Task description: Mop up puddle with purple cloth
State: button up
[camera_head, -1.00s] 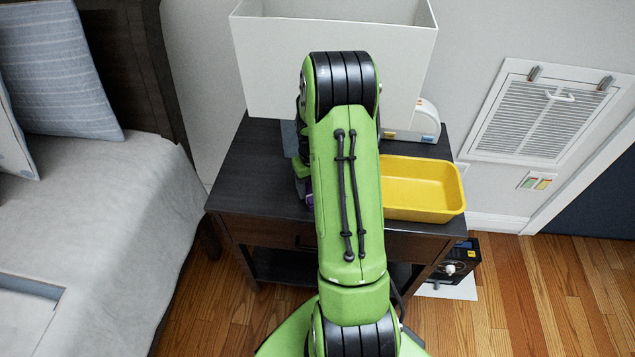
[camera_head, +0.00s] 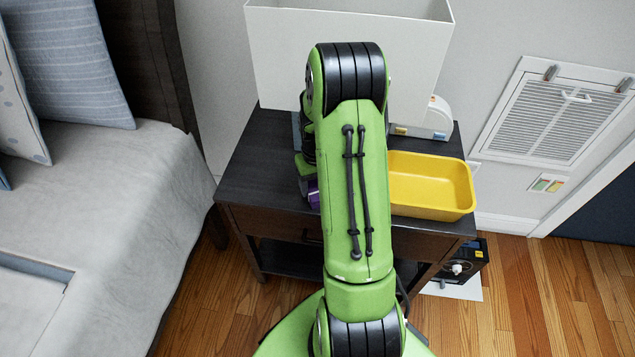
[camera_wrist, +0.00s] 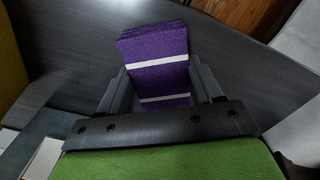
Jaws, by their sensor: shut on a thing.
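The purple cloth (camera_wrist: 158,62), folded and with white stripes, is between the two fingers of my gripper (camera_wrist: 160,88) in the wrist view. My gripper is shut on it, over the dark top of the nightstand (camera_wrist: 75,50). In the head view a small purple patch of the cloth (camera_head: 313,193) shows at the left side of my arm, and my arm hides most of it. I cannot tell whether the cloth touches the top. No puddle can be made out in either view.
A yellow tray (camera_head: 430,211) stands on the nightstand (camera_head: 262,165) at right, with a white rounded object (camera_head: 436,118) behind it. A large white box-like shade (camera_head: 350,35) is at the back. The bed (camera_head: 120,200) is at left. The nightstand's left part looks bare.

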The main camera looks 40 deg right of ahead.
jog(key=shift+d, duration=0.9)
jog(key=shift+d+p, duration=0.35)
jog(key=shift+d, duration=0.7)
jog(key=shift+a, duration=0.2)
jog(key=shift+a, duration=0.9)
jog(key=shift+r, duration=0.1)
